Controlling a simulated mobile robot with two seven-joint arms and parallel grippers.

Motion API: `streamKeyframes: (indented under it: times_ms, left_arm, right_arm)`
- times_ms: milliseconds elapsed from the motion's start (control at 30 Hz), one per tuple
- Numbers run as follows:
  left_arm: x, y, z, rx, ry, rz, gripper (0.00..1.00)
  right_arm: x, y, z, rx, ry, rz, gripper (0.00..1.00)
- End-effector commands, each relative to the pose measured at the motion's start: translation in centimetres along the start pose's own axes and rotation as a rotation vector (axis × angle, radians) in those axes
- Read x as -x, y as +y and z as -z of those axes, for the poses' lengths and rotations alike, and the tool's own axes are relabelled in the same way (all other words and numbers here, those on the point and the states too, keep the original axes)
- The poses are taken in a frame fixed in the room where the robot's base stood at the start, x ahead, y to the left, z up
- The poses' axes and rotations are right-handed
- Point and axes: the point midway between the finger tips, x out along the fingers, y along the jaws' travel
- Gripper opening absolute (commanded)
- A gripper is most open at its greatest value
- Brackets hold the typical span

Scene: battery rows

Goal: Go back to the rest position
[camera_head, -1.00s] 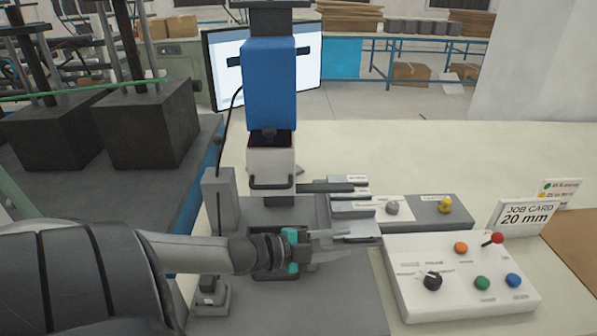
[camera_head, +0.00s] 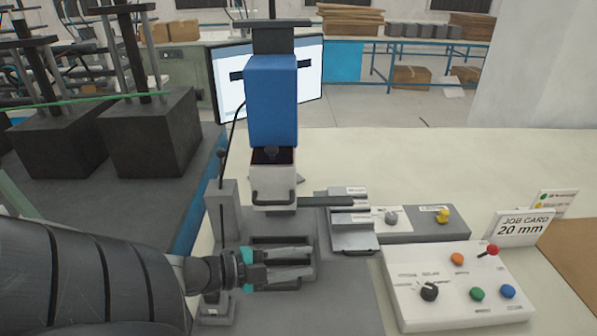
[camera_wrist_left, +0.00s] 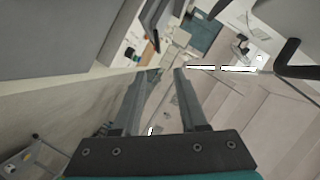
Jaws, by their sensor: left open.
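My left gripper (camera_head: 308,262) comes in from the left in the head view. Its two grey fingers are apart and nothing shows between them. It is in front of the blue press (camera_head: 272,100), over or near the grey fixture at its base (camera_head: 330,290); the exact height is hard to tell. In the left wrist view the two fingers (camera_wrist_left: 168,75) are spread, with an empty gap. My right gripper is not in view.
A white control panel (camera_head: 410,310) with coloured knobs stands to the right. Behind it are a grey block with a yellow knob (camera_head: 442,215) and a job card reading 20 mm (camera_head: 522,229). A monitor (camera_head: 311,80) stands behind the press. The pale bench top is clear at the back right.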

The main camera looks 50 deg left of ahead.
Motion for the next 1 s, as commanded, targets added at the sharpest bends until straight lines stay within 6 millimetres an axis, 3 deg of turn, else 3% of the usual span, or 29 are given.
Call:
streamKeyframes:
  times_ms: [600, 767, 1000]
  left_arm:
    - [-0.1, 0.4, 0.1, 0.013, -0.010, -0.007, 0.42]
    - [-0.7, 3.4, 0.6, 0.102, -0.078, -0.065, 0.42]
    - [-1.9, 9.8, 2.9, 0.314, -0.262, -0.197, 0.42]
  right_arm:
    - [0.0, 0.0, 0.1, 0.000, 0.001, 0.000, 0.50]
    - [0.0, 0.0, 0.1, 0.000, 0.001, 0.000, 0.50]
    - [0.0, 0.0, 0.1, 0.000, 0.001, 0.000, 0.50]
